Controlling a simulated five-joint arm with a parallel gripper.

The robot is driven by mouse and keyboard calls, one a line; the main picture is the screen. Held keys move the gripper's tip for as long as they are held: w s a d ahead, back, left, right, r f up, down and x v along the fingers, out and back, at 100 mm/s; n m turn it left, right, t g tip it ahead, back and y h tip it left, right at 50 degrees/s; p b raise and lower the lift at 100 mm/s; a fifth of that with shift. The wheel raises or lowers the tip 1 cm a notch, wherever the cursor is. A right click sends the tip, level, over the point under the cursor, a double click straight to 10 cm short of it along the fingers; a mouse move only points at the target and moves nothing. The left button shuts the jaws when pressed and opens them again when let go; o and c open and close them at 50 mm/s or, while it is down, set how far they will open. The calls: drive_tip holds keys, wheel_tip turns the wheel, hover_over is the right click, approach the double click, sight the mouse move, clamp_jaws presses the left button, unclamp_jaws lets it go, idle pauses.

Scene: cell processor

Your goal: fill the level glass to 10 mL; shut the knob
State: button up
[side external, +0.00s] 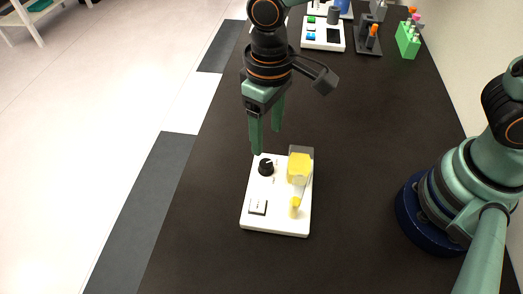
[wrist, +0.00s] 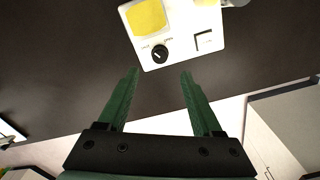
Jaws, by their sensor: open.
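The white cell processor panel (side external: 275,221) lies on the dark bench and also shows in the wrist view (wrist: 212,17). It carries a black knob (side external: 266,167), seen too in the wrist view (wrist: 160,54), with small labels beside it. Next to the knob is a clear-walled vessel holding yellow liquid (side external: 299,168). A smaller yellow piece (side external: 295,207), perhaps the level glass, stands nearer the panel's front; its level is too small to read. A square switch (side external: 258,207) is at front left. My gripper (side external: 265,145) is open and empty, its fingers above and behind the knob, apart from it.
At the back of the bench are another white device (side external: 323,41), a dark holder with an orange-topped item (side external: 369,42) and a green rack of tubes (side external: 407,41). The bench around the panel is clear. The bench's left edge borders the floor.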

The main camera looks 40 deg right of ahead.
wheel_tip(320, 180, up, 4)
drive_tip(key=shift+f, duration=0.1)
idle(0.4)
drive_tip(key=d+r+m+t, duration=0.2)
drive_tip(key=d+r, duration=0.2)
drive_tip(key=d, duration=0.7)
drive_tip(key=d+r+m+t, duration=0.2)
drive_tip(key=d+r+t, duration=0.1)
drive_tip(key=d, duration=0.9)
drive_tip(key=shift+r+t, duration=0.3)
drive_tip(key=shift+r, duration=0.6)
